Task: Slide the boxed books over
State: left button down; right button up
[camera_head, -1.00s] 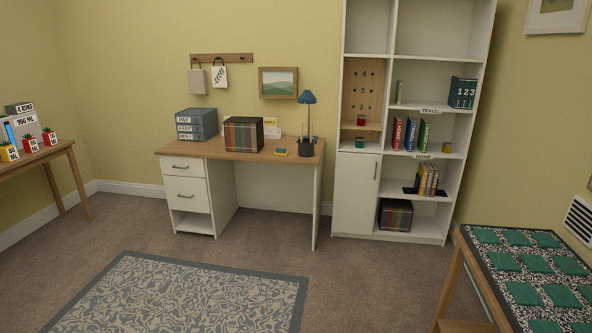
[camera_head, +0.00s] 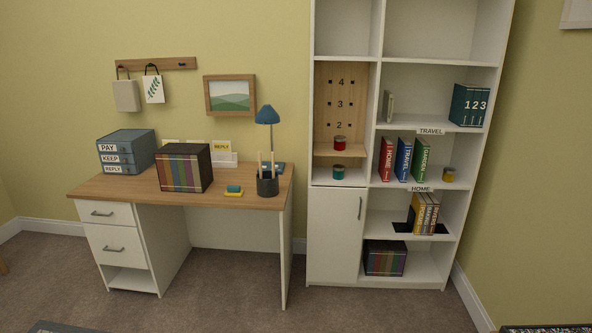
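One box of books (camera_head: 183,168), black with striped coloured spines, stands on the wooden desk (camera_head: 130,188). A similar boxed set (camera_head: 385,258) sits on the bottom shelf of the white bookcase (camera_head: 447,200). A dark green boxed set marked 1 2 3 (camera_head: 469,106) stands at the right end of an upper shelf. From the pictures I cannot tell which of these boxed sets the task means. Neither of my grippers is in view.
Several loose books (camera_head: 404,159) stand on the middle shelf, and more books (camera_head: 424,214) below. A drawer unit (camera_head: 126,151), lamp (camera_head: 266,116) and pen cup (camera_head: 267,184) are on the desk. The carpet (camera_head: 215,290) before the desk is clear.

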aim_at(180, 168)
jog(key=i+u, duration=0.1)
jog(key=i, duration=0.8)
jog(key=i+l+u, duration=0.15)
jog(key=i, duration=0.8)
